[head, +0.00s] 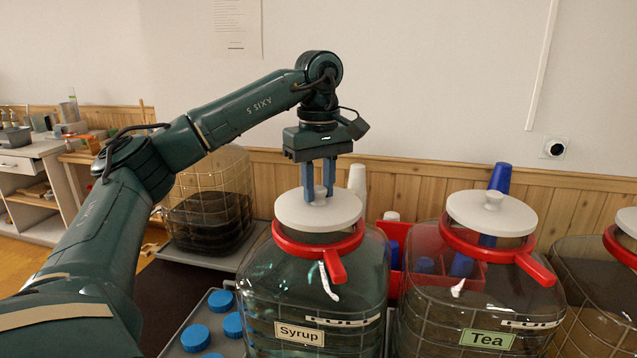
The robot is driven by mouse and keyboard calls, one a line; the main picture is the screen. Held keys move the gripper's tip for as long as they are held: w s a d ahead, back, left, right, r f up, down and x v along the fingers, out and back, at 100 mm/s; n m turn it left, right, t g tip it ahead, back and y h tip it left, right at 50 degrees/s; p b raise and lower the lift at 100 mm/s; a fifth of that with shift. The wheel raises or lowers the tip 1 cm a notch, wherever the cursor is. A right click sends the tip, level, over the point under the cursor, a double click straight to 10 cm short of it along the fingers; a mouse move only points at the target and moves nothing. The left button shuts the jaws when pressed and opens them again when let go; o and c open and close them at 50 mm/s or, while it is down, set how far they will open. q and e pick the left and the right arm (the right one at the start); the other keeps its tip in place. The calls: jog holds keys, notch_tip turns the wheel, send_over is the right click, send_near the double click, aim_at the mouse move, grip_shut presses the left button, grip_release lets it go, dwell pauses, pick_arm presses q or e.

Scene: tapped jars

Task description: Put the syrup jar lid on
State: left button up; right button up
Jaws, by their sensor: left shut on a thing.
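The syrup jar (300,299) is a large clear jar with a "Syrup" label, a red collar (337,266) and a white tap. Its round white lid (340,215) is at the jar's mouth, above the red collar, and looks level. Whether it rests fully on the rim I cannot tell. My left gripper (319,195) points straight down from above, its two blue fingers shut on the knob of the lid. The fingers partly hide the knob. My right gripper is not in view.
The tea jar (483,300) with its white lid stands close on the right, another jar (592,290) beyond it. A dark-filled container (207,215) stands behind left. Blue caps (195,338) lie on a tray at front left. A red caddy (436,265) and cups stand behind.

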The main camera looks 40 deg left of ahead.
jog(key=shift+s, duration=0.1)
pick_arm(q)
jog(key=o, duration=1)
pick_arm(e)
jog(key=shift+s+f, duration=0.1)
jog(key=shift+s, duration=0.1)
pick_arm(q)
jog(key=shift+o, duration=0.2)
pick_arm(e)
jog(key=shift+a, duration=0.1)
pick_arm(q)
jog(key=shift+r, duration=0.35)
notch_tip(320, 180, up, 6)
jog(key=p, duration=0.2)
jog(key=shift+r+p, duration=0.25)
jog(key=shift+p, duration=0.15)
notch_tip(320, 180, up, 6)
jog(key=shift+p, duration=0.55)
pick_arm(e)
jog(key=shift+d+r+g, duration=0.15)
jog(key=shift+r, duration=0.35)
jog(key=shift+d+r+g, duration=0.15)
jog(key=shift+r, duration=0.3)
